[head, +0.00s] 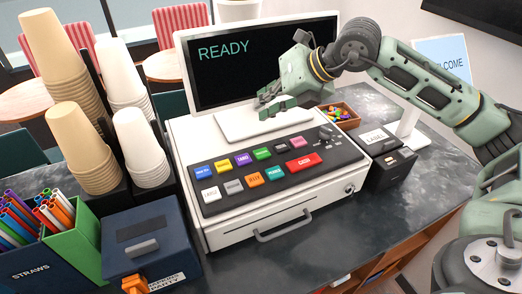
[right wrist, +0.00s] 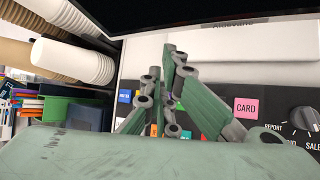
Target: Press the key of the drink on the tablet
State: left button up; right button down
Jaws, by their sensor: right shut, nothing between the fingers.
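A screen (head: 250,60) reading "READY" stands on a white register (head: 230,230). I see no separate tablet with drink names. The sloped dark key panel (head: 318,174) bears coloured keys, among them a blue key (head: 203,170), an orange key (head: 254,179) and a wide red key (head: 303,160). A pink key marked CARD (right wrist: 246,107) shows in the right wrist view. My right gripper (head: 268,101) is shut and empty, in front of the screen's lower part, above the white base behind the keys. Its fingers (right wrist: 170,58) hide part of the panel. My left gripper is not in view.
Stacked paper cups (head: 82,150) and a green straw box (head: 75,240) stand left. A dark blue box (head: 150,240) is at the front left. A small black printer (head: 390,160) and a basket (head: 340,117) stand right. The dark counter (head: 345,225) is clear at front right.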

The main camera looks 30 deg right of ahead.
jog(key=shift+f, duration=0.1)
jog(key=b, duration=0.5)
send_over(264, 147)
notch_tip(264, 147, down, 8)
jog(key=shift+r, duration=0.1)
jog(key=shift+f+b, duration=0.5)
jog(key=shift+r, duration=0.1)
dwell(0.5)
jog(key=shift+f+b, duration=0.45)
jog(key=shift+b, duration=0.15)
